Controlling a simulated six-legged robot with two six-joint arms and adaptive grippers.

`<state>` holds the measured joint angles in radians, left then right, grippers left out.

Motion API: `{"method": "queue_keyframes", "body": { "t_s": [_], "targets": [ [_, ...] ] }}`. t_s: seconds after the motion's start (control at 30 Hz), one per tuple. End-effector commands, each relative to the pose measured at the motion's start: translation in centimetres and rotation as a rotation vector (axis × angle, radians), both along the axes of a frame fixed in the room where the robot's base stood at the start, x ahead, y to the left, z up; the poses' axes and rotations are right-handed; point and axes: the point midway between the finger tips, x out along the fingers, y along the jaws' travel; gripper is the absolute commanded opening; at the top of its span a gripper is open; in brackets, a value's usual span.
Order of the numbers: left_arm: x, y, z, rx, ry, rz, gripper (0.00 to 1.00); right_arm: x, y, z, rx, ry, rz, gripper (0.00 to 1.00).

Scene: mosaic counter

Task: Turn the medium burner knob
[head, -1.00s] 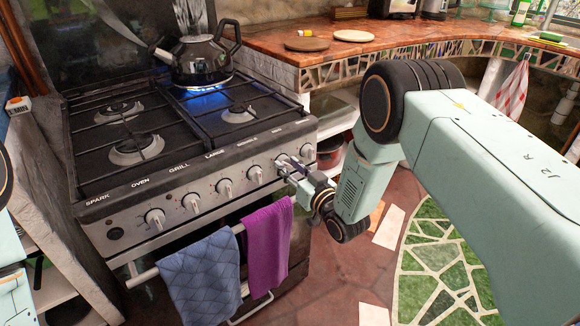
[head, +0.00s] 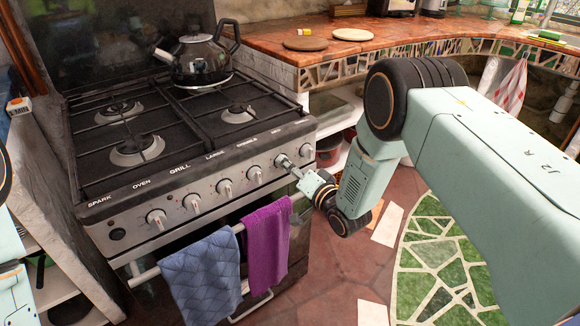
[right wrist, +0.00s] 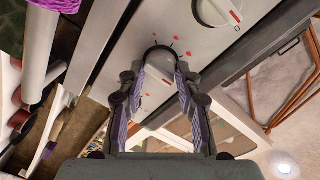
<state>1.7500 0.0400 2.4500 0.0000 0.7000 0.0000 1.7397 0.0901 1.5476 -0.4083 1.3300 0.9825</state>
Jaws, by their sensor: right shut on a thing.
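The black stove (head: 180,175) has a row of silver knobs along its front panel. My right gripper (head: 285,163) is shut on the fifth knob from the left; the small label above it is too blurred to read surely. In the right wrist view this knob (right wrist: 160,57) sits between the two purple-padded fingers (right wrist: 160,80), with red marks around it. A neighbouring knob (right wrist: 217,10) shows at the top. No flame shows under the black kettle (head: 198,58) on the back right burner. My left gripper is out of view.
A blue towel (head: 202,275) and a purple towel (head: 268,245) hang on the oven rail, below and left of my right gripper. Open tiled floor lies below the right arm.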

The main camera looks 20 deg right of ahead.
Motion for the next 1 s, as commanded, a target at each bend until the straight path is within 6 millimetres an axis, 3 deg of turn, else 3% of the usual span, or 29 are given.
{"method": "queue_keyframes", "body": {
  "t_s": [0.7,0.73,1.0],
  "targets": [
    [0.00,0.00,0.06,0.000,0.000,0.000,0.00,0.07,0.16,0.12,0.072,0.023,0.004,0.02],
    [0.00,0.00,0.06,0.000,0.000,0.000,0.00,0.07,0.16,0.12,0.072,0.023,0.004,0.35],
    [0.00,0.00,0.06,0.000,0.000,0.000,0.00,0.04,0.08,0.07,0.071,0.024,0.002,0.57]
  ]
}}
